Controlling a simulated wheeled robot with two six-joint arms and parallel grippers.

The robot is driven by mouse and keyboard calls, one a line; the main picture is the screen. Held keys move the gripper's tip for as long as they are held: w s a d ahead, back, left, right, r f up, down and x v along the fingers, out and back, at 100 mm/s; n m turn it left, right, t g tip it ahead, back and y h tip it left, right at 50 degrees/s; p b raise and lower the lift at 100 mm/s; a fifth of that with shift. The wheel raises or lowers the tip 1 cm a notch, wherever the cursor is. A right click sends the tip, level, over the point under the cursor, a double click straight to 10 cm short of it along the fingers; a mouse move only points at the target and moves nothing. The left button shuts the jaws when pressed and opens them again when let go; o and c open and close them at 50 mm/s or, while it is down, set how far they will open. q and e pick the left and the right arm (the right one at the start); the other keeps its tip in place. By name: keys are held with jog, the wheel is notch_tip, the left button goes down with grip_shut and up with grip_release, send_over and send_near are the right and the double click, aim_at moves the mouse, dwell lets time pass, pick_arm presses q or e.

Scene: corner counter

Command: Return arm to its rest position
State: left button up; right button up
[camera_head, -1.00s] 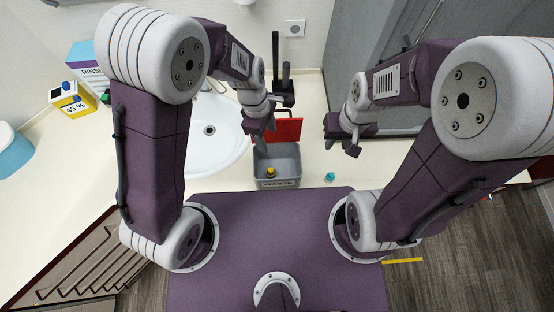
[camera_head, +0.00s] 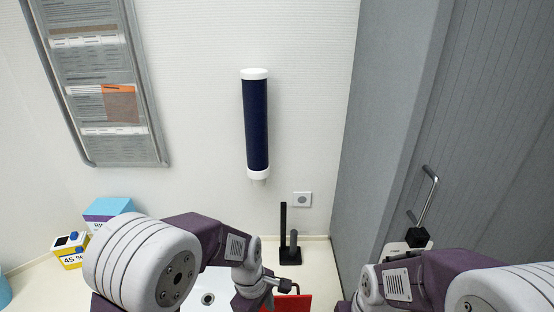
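My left arm comes in from the lower left, and its gripper (camera_head: 255,303) is at the bottom edge, just left of the red lid (camera_head: 294,304). The fingertips are cut off, so I cannot tell whether it is open or shut. My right arm comes in from the lower right. Only a small part of its gripper (camera_head: 344,307) shows at the bottom edge, and its fingers are out of view. I cannot see whether either gripper holds anything.
A black stand (camera_head: 283,245) is behind the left gripper, with the sink (camera_head: 210,285) beside it. A blue box (camera_head: 108,211) and a yellow-and-white box (camera_head: 72,250) stand at the left. A dark blue dispenser (camera_head: 256,125) hangs on the wall. A grey cabinet (camera_head: 430,130) fills the right.

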pick_arm(q)
jog(key=s+a+f+m+b, duration=0.2)
jog(key=a+f+m+b, duration=0.3)
jog(key=a+f+b, duration=0.2)
jog(key=s+a+f+m+t+y+b, duration=0.1)
jog(key=s+a+f+m+b, duration=0.2)
jog(key=a+f+m+b, duration=0.3)
notch_tip(320, 180, down, 4)
jog(key=shift+s+a+r+m+t+b, duration=0.3)
jog(key=shift+a+b, duration=0.35)
jog(key=shift+b, duration=0.5)
pick_arm(e)
notch_tip(320, 180, down, 18)
jog(key=shift+f, duration=0.15)
